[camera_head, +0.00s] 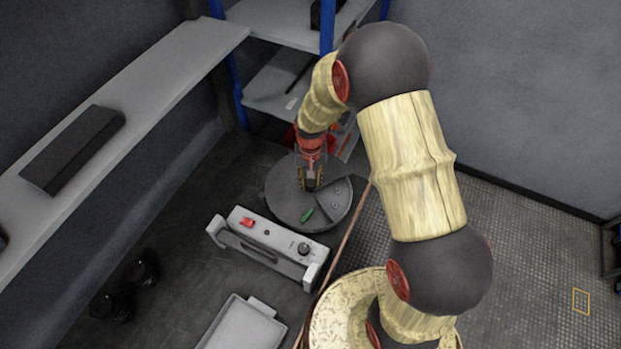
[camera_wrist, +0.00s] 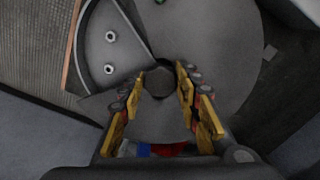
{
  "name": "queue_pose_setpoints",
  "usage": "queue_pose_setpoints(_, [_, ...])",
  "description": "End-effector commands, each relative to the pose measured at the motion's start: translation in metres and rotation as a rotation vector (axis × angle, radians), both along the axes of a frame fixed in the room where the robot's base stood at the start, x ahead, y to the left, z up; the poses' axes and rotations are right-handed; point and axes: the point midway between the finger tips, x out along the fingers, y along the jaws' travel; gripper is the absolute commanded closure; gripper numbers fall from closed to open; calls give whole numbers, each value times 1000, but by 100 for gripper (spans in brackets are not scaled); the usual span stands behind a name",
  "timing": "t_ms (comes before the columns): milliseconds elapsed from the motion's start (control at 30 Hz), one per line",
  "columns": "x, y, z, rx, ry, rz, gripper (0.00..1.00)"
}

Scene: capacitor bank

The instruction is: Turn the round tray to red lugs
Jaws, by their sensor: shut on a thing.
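The round tray (camera_head: 281,195) is a dark grey disc on the bench; it fills much of the wrist view (camera_wrist: 225,45). A raised wedge (camera_head: 336,196) on its right side carries two silver lugs, clear in the wrist view (camera_wrist: 110,37). A green piece (camera_head: 307,215) lies near the tray's front edge. My gripper (camera_head: 311,183) points down over the tray. Its yellow fingers (camera_wrist: 160,88) are shut on a dark round post (camera_wrist: 158,80) standing up from the tray. Red and blue parts (camera_wrist: 172,149) show partly at the bottom of the wrist view, behind the fingers.
A grey panel box (camera_head: 267,243) with a red switch and a black knob stands just in front of the tray. A pale bin (camera_head: 243,325) lies nearer. A shelf (camera_head: 120,95) runs along the left. Blue-framed shelving (camera_head: 285,80) stands behind.

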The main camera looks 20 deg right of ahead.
Motion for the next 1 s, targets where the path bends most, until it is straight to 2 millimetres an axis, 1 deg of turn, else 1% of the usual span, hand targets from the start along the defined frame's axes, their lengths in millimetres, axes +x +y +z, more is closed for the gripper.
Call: queue_pose_setpoints(1000, [1,-2,1,0,-1,508,100])
